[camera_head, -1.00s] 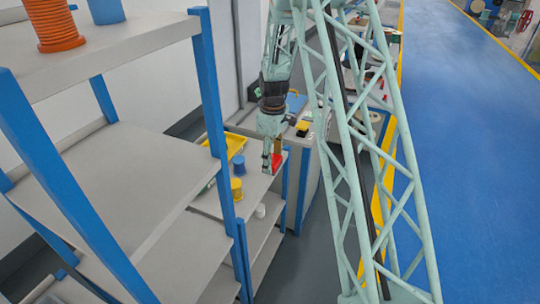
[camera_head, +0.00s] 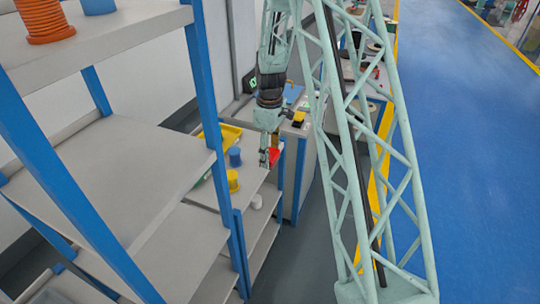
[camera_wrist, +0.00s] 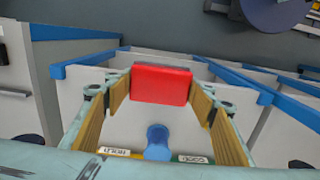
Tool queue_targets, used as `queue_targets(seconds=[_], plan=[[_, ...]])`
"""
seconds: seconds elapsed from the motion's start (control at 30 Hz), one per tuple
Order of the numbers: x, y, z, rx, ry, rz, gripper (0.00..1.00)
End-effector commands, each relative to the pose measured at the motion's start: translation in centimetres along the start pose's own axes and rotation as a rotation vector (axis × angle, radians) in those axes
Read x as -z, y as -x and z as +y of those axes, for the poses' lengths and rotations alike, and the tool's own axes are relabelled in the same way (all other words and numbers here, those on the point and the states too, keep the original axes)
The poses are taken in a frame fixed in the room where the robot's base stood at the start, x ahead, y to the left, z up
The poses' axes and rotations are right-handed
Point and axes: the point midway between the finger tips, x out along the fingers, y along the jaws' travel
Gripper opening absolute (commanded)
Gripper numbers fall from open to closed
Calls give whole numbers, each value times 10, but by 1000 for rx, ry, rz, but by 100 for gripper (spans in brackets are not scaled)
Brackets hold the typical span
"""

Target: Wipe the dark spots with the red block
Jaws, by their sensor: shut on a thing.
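My gripper (camera_head: 268,158) is shut on the red block (camera_head: 274,154), above the right end of a grey shelf (camera_head: 203,195). In the wrist view the red block (camera_wrist: 161,84) sits between the two fingers (camera_wrist: 160,100), with the pale shelf surface (camera_wrist: 128,128) below. I cannot tell whether the block touches the shelf. No dark spots can be made out on the visible part of the shelf; the block and gripper hide some of it.
Blue posts (camera_head: 211,110) rise at left. A grey cabinet (camera_head: 297,165) stands at right.

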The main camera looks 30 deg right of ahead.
Motion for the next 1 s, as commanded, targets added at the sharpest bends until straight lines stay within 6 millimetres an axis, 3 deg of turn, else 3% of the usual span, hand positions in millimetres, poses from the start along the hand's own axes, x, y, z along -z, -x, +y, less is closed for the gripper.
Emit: queue_targets(seconds=[0.27,0.47,0.67,1.0], plan=[[2,2,-1,0,-7,0,42],[16,11,-11,-1,-50,1,42],[44,29,-31,-1,-146,1,42],[101,68,-82,-1,-372,2,42]])
